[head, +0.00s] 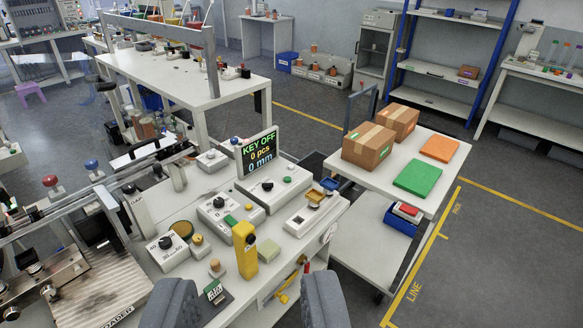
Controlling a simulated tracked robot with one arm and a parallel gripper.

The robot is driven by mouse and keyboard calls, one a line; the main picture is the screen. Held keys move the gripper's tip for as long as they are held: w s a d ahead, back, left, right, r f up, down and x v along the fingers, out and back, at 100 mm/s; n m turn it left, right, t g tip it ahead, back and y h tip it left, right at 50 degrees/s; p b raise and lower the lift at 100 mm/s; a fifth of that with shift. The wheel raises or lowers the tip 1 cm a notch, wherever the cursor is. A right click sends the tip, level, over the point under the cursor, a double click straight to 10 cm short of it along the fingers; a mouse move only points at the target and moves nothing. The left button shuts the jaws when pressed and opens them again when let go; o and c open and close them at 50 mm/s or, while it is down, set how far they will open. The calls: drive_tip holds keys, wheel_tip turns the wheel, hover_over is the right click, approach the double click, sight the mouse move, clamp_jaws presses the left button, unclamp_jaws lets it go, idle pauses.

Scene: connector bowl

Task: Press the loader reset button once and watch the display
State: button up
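The display (258,152) stands upright at the back of the workbench and reads KEY OFF, 0 pcs, 0 mm. A machine plate marked LOADER (118,317) is at the lower left. A red mushroom button (50,182) and a blue mushroom button (92,165) stand behind it. White control boxes sit on the bench, one with a dark knob and a green button (288,180). I cannot tell which button is the loader reset. My gripper (248,282) shows as two grey fingers, wide apart at the bottom edge, with nothing held between them, apart from the buttons.
A yellow upright device (244,250) stands near the bench front between my fingers. A white cart (372,185) at right carries cardboard boxes (368,145), a green pad (418,177) and an orange pad (439,148). The floor right of the cart is clear.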

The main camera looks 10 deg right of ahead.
clamp_jaws()
idle(1.4)
